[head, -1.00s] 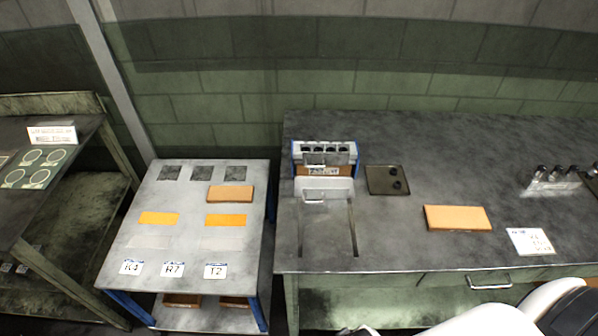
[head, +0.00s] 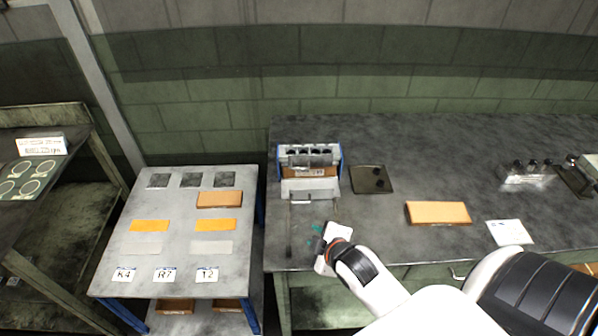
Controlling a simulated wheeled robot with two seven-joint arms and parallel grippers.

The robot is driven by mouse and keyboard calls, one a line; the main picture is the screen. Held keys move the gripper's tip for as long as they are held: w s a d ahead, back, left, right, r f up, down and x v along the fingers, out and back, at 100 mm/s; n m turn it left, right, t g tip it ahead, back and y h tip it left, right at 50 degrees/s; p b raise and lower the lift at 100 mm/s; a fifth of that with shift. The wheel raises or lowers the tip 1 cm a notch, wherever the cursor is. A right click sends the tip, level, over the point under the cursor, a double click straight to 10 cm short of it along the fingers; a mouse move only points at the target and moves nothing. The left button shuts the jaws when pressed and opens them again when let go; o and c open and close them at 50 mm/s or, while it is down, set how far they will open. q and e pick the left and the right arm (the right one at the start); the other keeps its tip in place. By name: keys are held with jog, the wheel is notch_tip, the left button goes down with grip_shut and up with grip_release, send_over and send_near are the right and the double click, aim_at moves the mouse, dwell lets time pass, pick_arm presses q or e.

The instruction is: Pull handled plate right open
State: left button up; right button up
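The handled plate (head: 321,187) is a light grey plate at the front of the blue-sided bolt former (head: 309,159) on the dark workbench. Its small bar handle (head: 300,201) is on its front side, facing me. My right gripper (head: 314,236) is over the front part of the bench, in front of and slightly right of the handle, apart from it. Its two teal-tipped fingers are spread with nothing between them. It partly covers the slotted area in front of the plate. My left gripper is not in view.
An orange block (head: 438,213) and a white card (head: 509,232) lie farther right. A grey side table (head: 137,213) with labels and orange pieces stands at left.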

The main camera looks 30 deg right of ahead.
aim_at(301, 169)
jog(key=w+d+r+n+t+h, duration=0.1)
jog(key=w+d+r+n+t, duration=0.4)
jog(key=w+d+n, duration=0.15)
jog(key=shift+m, duration=0.25)
jog(key=x, duration=0.6)
jog(key=p+x, duration=0.1)
jog(key=x, duration=0.5)
jog(key=shift+w+r, duration=0.1)
jog(key=shift+r, duration=0.1)
grip_shut()
jog(key=shift+a, duration=0.1)
